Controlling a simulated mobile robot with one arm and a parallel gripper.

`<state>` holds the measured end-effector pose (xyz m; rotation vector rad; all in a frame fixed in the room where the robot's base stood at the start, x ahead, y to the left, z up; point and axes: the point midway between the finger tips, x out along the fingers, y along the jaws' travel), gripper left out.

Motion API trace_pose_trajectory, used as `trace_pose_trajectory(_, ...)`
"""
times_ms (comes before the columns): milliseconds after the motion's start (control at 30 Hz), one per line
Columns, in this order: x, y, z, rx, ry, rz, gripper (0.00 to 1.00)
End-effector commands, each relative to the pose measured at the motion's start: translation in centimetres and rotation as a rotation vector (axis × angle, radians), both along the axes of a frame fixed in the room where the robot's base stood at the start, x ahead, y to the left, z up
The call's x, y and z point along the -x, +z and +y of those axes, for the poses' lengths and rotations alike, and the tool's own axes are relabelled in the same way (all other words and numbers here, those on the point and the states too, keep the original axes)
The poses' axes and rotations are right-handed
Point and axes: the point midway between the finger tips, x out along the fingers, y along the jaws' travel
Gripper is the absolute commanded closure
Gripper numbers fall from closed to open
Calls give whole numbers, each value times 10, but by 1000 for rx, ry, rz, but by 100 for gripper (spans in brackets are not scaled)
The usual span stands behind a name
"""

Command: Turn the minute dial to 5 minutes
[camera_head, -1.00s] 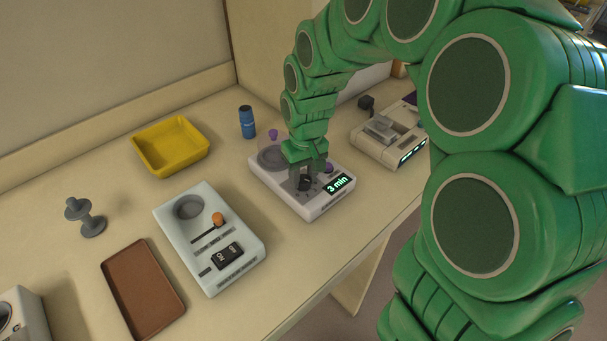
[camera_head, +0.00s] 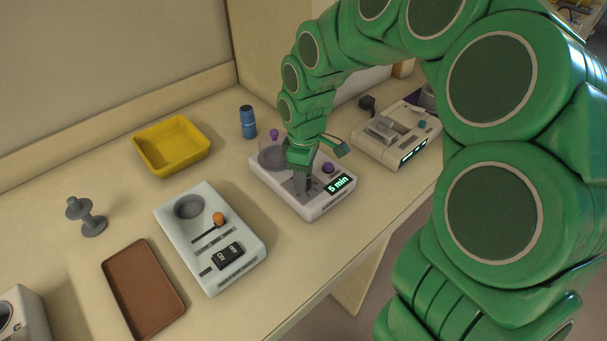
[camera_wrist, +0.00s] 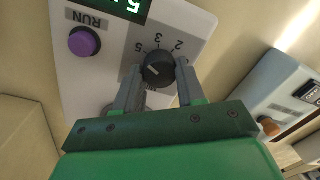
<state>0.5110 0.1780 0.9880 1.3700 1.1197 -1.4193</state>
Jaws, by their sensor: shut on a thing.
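The minute dial (camera_wrist: 158,70) is a round black knob with a light pointer line, on a white device (camera_head: 310,212). Printed numbers, among them 2, 3 and 5, ring it in the wrist view. The device's display (camera_head: 340,184) reads "5 min" in green. My gripper (camera_wrist: 160,84) is shut on the dial, with one grey finger on each side of it. In the head view my gripper (camera_head: 303,182) points down at the device and hides the dial. A purple RUN button (camera_wrist: 84,42) sits beside the display.
A pale device with an orange-knobbed lever (camera_head: 218,218) stands to the left, and another device (camera_head: 385,150) to the right.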

Motion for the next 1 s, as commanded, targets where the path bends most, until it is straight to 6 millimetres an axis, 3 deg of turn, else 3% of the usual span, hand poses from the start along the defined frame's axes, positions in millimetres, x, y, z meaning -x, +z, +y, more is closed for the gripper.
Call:
trace_pose_trajectory(667, 0, 0, 1, -2, 64, -3, 91)
trace_pose_trajectory(700, 0, 0, 1, -2, 64, -3, 58)
trace_pose_trajectory(867, 0, 0, 1, -2, 63, -1, 35)
trace_pose_trajectory(1000, 0, 0, 0, -2, 63, -1, 35)
